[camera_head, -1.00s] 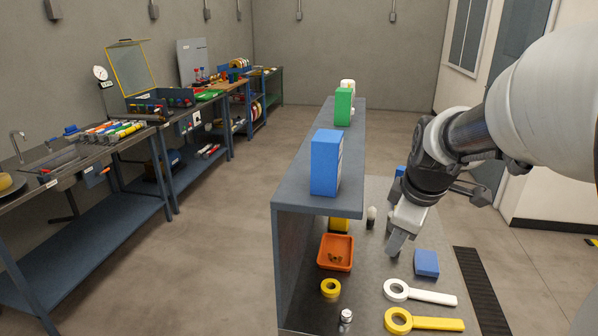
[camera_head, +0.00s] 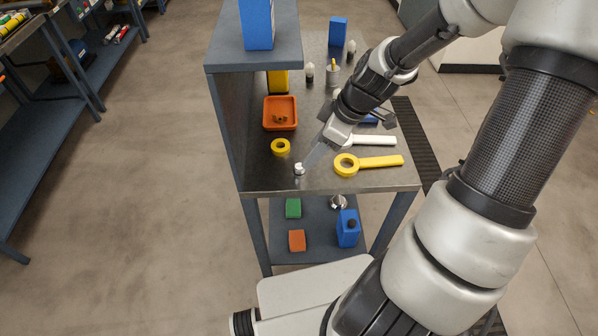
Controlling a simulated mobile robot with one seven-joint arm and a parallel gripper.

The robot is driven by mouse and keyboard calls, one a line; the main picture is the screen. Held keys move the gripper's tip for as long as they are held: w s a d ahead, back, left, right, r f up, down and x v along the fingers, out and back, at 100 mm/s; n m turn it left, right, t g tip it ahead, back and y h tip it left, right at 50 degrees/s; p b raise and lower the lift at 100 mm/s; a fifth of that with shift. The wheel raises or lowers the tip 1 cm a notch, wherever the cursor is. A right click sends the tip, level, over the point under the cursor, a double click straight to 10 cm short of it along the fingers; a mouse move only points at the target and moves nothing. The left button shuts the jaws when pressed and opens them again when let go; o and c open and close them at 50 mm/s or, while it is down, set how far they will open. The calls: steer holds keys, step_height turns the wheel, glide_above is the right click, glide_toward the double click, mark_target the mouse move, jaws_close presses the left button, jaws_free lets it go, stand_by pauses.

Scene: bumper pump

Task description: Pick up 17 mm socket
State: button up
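A small shiny metal socket (camera_head: 299,169) stands on the steel bench top (camera_head: 262,183) near its front edge; I take it to be the 17 mm socket, as no size marking can be read. My gripper (camera_head: 307,163) reaches down from the upper right. Its fingertips are just beside or over the socket, partly overlapping it in this view. I cannot tell whether the fingers touch it or how far apart they are.
A yellow tape roll (camera_head: 280,147) lies left of the socket, with an orange tray (camera_head: 265,116) behind. A yellow ring-ended tool (camera_head: 378,162) and a white one (camera_head: 372,140) lie to the right. A raised shelf (camera_head: 225,58) overhangs the bench's left side.

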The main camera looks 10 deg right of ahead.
mark_target(299, 166)
steer(key=x, duration=0.6)
steer(key=b+x, duration=0.1)
steer(key=x, duration=0.2)
steer(key=shift+w+f, duration=0.35)
steer(key=shift+w, duration=0.05)
jaws_close()
